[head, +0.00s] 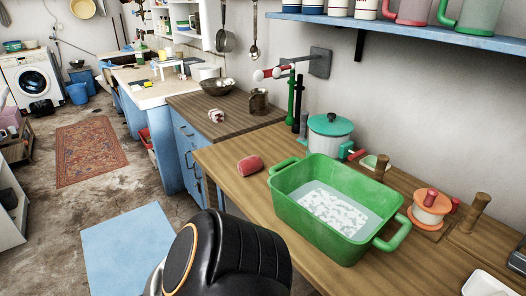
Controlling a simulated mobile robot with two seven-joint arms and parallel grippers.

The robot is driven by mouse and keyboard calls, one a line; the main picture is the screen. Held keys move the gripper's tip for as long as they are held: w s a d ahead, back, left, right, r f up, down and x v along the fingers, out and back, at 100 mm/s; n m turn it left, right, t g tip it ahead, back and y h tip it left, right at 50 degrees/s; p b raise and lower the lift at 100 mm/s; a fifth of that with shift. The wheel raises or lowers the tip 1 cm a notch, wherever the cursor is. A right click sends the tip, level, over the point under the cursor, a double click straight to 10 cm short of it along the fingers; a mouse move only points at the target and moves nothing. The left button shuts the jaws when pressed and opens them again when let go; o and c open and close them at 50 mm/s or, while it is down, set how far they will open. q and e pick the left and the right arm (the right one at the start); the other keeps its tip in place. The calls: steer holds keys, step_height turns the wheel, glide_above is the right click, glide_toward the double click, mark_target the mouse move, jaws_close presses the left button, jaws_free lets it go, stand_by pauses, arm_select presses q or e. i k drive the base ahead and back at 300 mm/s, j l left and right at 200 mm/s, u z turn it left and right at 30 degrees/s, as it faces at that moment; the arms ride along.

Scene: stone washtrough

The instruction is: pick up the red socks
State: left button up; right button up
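A rolled red bundle (249,164), which looks like the red socks, lies on the wooden counter (228,178). It is just left of a green tub (283,179) with two handles, and apart from it. The tub holds water with white suds. A black rounded link of my own arm stands at the bottom middle, in front of the counter. Neither gripper's fingers show in the head view.
A white pot with a teal lid (330,133) stands behind the tub. A red-and-white bundle (216,116) and a metal bowl (216,85) are on the darker counter farther left. Spools and wooden pegs stand right of the tub. Counter around the red bundle is clear.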

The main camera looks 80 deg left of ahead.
mark_target(252, 163)
steer(key=i+l+u, duration=0.1)
steer(key=l, duration=0.25)
steer(key=i+l+u, duration=0.1)
steer(key=l, duration=0.25)
steer(key=u, duration=2.65)
steer(key=l, duration=0.1)
